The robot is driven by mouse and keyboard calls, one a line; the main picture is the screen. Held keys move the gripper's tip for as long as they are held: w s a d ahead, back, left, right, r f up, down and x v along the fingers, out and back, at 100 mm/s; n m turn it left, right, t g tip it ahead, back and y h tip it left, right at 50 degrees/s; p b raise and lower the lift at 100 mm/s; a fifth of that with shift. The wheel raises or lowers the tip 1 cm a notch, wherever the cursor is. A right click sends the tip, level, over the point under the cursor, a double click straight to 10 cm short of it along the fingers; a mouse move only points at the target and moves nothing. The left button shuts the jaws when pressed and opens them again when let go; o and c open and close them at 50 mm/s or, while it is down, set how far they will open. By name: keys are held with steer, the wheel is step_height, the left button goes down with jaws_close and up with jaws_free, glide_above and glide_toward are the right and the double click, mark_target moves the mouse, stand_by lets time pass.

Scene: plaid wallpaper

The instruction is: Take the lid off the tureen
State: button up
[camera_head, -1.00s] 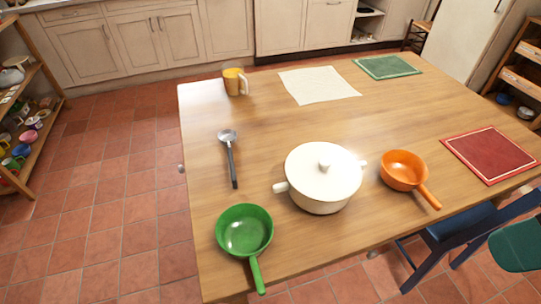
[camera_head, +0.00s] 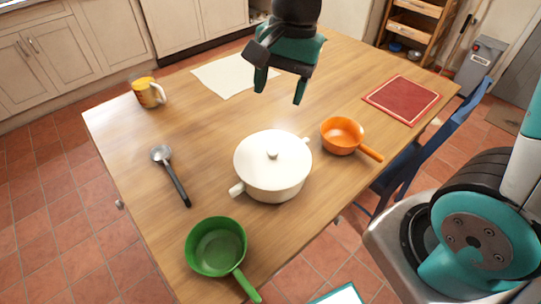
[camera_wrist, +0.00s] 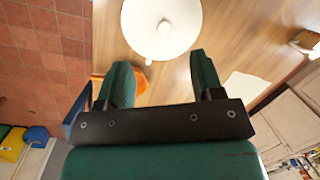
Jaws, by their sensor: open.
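The white tureen (camera_head: 272,185) stands on the wooden table with its white lid (camera_head: 257,152) on top. The lid has a small round knob (camera_head: 272,154). My gripper (camera_head: 280,90) is open and empty, pointing down above the table, behind the tureen in the head view. In the wrist view the lid (camera_wrist: 180,35) and its knob (camera_wrist: 164,27) lie beyond my open fingers (camera_wrist: 160,75), apart from them.
An orange pan (camera_head: 340,136) stands close right of the tureen, a green pan (camera_head: 215,247) at front left. A ladle (camera_head: 172,178) lies to the left. A yellow mug (camera_head: 147,92), cream cloth (camera_head: 222,77) and red mat (camera_head: 401,99) are farther off.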

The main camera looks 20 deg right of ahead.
steer(key=w+d+f+m, duration=0.2)
steer(key=w+f+m, duration=0.1)
steer(key=w+m, duration=0.25)
glide_above(273, 150)
steer(key=shift+m+h, duration=0.25)
steer(key=shift+h, duration=0.05)
step_height(273, 150, down, 11)
steer(key=shift+d+r, duration=0.1)
steer(key=shift+d, duration=0.05)
steer(key=shift+f+p, duration=0.65)
steer(key=shift+f, duration=2.5)
steer(key=shift+c, duration=0.2)
steer(key=c, duration=1.1)
